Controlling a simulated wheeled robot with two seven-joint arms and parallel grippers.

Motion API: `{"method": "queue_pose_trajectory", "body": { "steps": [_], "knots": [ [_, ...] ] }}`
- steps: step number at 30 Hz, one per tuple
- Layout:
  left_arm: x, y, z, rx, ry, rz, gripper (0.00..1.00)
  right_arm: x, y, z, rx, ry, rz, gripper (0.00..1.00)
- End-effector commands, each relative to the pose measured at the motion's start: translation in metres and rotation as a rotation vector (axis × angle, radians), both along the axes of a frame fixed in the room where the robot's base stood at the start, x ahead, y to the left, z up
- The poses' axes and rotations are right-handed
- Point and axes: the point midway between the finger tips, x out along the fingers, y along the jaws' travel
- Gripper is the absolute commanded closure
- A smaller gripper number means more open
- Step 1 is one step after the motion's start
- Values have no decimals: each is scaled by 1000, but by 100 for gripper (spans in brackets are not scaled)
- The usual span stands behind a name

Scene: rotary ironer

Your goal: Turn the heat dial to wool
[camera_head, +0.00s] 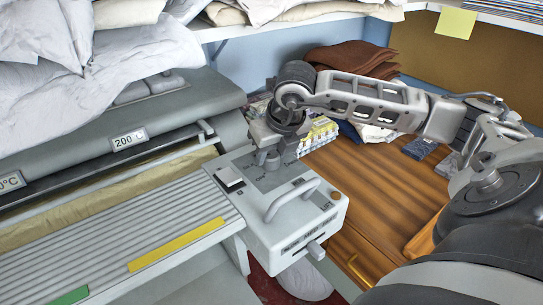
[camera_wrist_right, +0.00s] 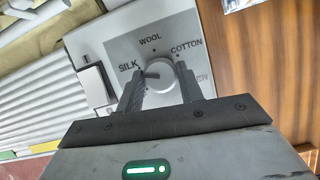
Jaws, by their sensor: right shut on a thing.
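The heat dial (camera_wrist_right: 160,77) is a round pale knob on the light grey control panel (camera_wrist_right: 115,30) of the ironer, seen in the right wrist view. Its dark pointer faces left, towards the dot by SILK. WOOL is printed above the dial, COTTON to the upper right, and a label ending in EN is partly hidden by a finger. My right gripper (camera_wrist_right: 160,72) is shut on the dial, one finger on each side. In the head view the right gripper (camera_head: 271,158) comes down onto the control box (camera_head: 290,225) and hides most of the dial. My left gripper is not in view.
A curved handle (camera_head: 290,199) stands up from the box in front of the dial. A white rocker switch (camera_head: 230,176) is left of it. The ironer's ribbed bed (camera_head: 110,245) lies left; the wooden table (camera_head: 370,195) with folded cloths lies right.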

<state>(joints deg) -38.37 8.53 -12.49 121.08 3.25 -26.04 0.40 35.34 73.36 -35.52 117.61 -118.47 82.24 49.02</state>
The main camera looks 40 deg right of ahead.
Motion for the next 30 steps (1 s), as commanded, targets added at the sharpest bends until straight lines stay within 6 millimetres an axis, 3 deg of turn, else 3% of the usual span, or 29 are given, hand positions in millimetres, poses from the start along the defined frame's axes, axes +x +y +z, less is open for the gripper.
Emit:
{"method": "queue_pose_trajectory", "body": {
  "steps": [3, 15, 30],
  "knots": [
    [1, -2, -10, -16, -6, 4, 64, 0, -2, -4, -1, -4, 93, 86],
    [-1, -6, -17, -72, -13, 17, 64, 1, -4, -1, 1, -4, 469, 86],
    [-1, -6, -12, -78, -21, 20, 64, 3, -6, 3, 4, -6, 944, 86]
  ]
}}
